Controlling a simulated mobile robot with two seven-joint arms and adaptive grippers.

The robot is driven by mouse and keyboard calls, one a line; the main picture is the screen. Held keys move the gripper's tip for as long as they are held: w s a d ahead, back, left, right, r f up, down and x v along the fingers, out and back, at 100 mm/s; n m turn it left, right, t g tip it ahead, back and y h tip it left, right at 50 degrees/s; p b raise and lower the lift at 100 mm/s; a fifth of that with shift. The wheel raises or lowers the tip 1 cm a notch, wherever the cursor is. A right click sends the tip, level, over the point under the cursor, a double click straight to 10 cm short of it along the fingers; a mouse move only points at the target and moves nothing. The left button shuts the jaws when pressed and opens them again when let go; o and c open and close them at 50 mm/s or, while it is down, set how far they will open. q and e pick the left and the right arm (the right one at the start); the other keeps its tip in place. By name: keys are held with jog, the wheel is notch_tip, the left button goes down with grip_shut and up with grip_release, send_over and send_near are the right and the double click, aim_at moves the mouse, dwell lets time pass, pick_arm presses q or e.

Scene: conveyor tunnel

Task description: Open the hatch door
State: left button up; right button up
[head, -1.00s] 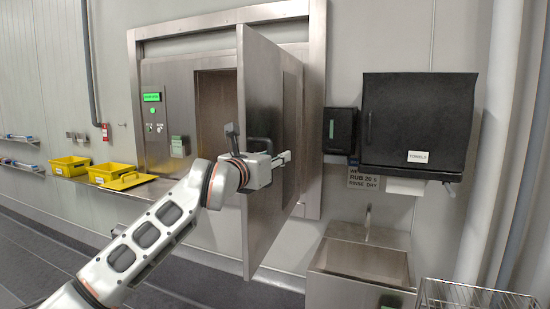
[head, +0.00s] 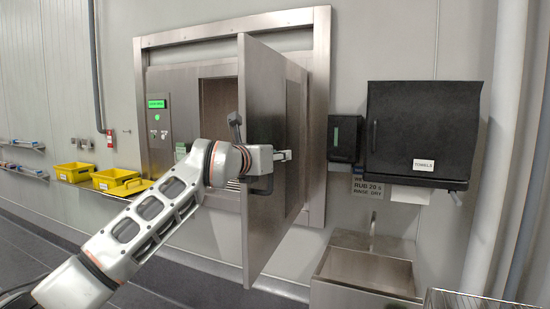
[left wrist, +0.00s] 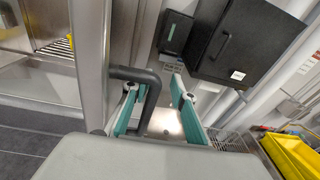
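The steel hatch door (head: 262,95) stands swung far out from its frame, seen nearly edge-on in the head view. Its edge also shows in the left wrist view (left wrist: 90,60). The dark bar handle (left wrist: 132,73) curves out from the door and down beside the left one of my teal fingers. My left gripper (head: 284,156) is at the door at handle height, and the lower end of the handle shows just below it. In the left wrist view its fingers (left wrist: 158,105) are spread apart, with the handle nearer the left finger. My right gripper is not in view.
A black towel dispenser (head: 425,130) and a small black dispenser (head: 343,138) hang right of the hatch. A steel sink (head: 368,270) stands below them. Yellow bins (head: 115,178) sit on a ledge at left. A green-lit panel (head: 156,103) is beside the opening.

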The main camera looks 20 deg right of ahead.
pick_arm(q)
notch_tip(320, 180, up, 9)
jog(key=s+m+t+h, duration=0.1)
jog(key=s, duration=0.1)
jog(key=shift+r, duration=0.15)
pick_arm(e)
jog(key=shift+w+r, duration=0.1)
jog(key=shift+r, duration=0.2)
pick_arm(q)
notch_tip(320, 180, down, 8)
jog(key=w+r, duration=0.1)
jog(key=w, duration=0.1)
jog(key=s+f+g+y+b, duration=0.1)
jog(key=s+f+b, duration=0.1)
jog(key=s, duration=0.7)
jog(key=shift+s+n+b, duration=0.15)
jog(key=shift+n+b, duration=0.25)
jog(key=shift+b, duration=0.5)
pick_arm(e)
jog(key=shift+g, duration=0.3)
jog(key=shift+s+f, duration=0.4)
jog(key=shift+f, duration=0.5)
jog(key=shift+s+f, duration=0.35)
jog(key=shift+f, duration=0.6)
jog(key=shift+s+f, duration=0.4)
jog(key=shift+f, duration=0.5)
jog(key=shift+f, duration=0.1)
